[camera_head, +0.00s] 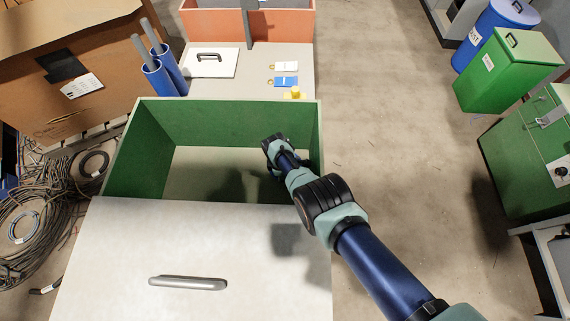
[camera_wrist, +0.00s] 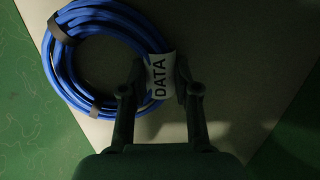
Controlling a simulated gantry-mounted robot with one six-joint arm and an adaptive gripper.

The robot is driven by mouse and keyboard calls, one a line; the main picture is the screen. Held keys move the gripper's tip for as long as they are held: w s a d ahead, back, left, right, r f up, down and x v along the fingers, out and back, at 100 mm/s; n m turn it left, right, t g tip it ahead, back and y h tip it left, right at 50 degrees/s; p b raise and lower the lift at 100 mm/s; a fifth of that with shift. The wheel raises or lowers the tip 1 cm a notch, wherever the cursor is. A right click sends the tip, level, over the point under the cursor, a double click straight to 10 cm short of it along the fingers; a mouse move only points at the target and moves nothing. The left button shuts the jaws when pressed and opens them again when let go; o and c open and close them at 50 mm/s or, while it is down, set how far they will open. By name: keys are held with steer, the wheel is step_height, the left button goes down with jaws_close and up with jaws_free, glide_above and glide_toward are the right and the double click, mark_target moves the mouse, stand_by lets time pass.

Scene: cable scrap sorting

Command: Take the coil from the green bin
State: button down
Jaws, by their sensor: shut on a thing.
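The green bin (camera_head: 225,112) is open at the top, with a bare pale floor where I can see in. My arm reaches down into its right side, and my gripper is hidden behind the arm in the head view. The coil extends to the left of the fingers, above the pale floor.
The bin's green walls (camera_wrist: 25,120) stand close to the coil. A pale panel with a handle (camera_head: 187,283) lies in front of the bin. Blue tubes with grey rods (camera_head: 158,78) stand behind its left corner. An orange bin (camera_head: 213,25) is farther back.

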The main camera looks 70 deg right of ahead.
steer(key=r+p, duration=0.3)
steer(key=r, duration=0.1)
steer(key=r+p, duration=0.3)
steer(key=p, duration=0.1)
steer(key=shift+w+a+r, duration=0.1)
steer(key=shift+w+r, duration=0.1)
steer(key=shift+r, duration=0.15)
steer(key=w+a+b, duration=0.3)
steer(key=w, duration=0.2)
steer(key=w+a+f+b, duration=0.1)
steer(key=w+a+b, duration=0.3)
steer(key=w, duration=0.1)
steer(key=w+a+b, duration=0.3)
steer(key=w+b, duration=0.1)
steer(key=w, duration=0.1)
steer(key=shift+w+a+f, duration=0.15)
steer(key=shift+w+a, duration=0.15)
steer(key=shift+w+a+r, duration=0.2)
steer(key=shift+w+r, duration=0.1)
